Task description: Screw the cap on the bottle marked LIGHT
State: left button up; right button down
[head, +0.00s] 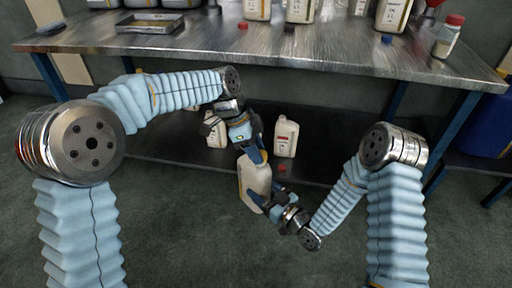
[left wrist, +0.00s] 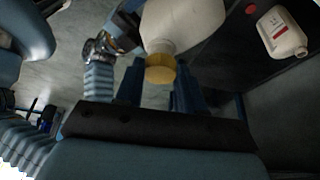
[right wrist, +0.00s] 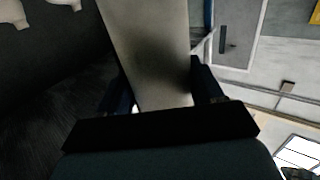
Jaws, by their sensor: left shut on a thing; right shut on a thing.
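A pale bottle (head: 254,185) is held in the air in front of the bench, tilted, neck up toward my left gripper. My right gripper (head: 263,205) is shut on its lower body; in the right wrist view the bottle's flat side (right wrist: 150,60) fills the space between the fingers. My left gripper (head: 252,153) is at the top end of the bottle. In the left wrist view a yellow cap (left wrist: 160,70) sits at the bottle's neck between the left fingers (left wrist: 158,88). I cannot tell how tightly the cap is seated. No marking is readable on the held bottle.
The bench top (head: 330,50) carries bottles, a metal tray (head: 152,24), a red cap (head: 242,26) and a blue cap (head: 386,40). On the lower shelf stand a white bottle (head: 286,138) and another bottle (head: 215,132), with a red cap (head: 281,168). A blue drum (head: 490,125) stands right.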

pick_arm(q)
jog(key=shift+f, duration=0.55)
dwell(0.4)
jog(key=m, duration=0.2)
jog(key=m+g, duration=0.2)
jog(key=m, duration=0.1)
jog(key=shift+w+d+f+m+y, duration=0.1)
jog(key=shift+w+d+m+y, duration=0.2)
jog(key=shift+w+y, duration=0.1)
jog(key=m+g+y, duration=0.1)
jog(key=m, duration=0.3)
jog(key=shift+w+d, duration=0.15)
jog(key=m, duration=0.1)
jog(key=m+y, duration=0.1)
jog(key=m, duration=0.1)
jog(key=shift+d+m+g, duration=0.2)
jog(key=shift+m+g, duration=0.1)
jog(key=shift+g, duration=0.1)
jog(key=m+y, duration=0.1)
jog(key=m, duration=0.1)
jog(key=m+y, duration=0.1)
jog(key=m, duration=0.3)
jog(key=shift+d+y, duration=0.25)
jog(key=shift+y, duration=0.15)
jog(key=m+y, duration=0.1)
jog(key=m, duration=0.2)
jog(key=shift+m, duration=0.3)
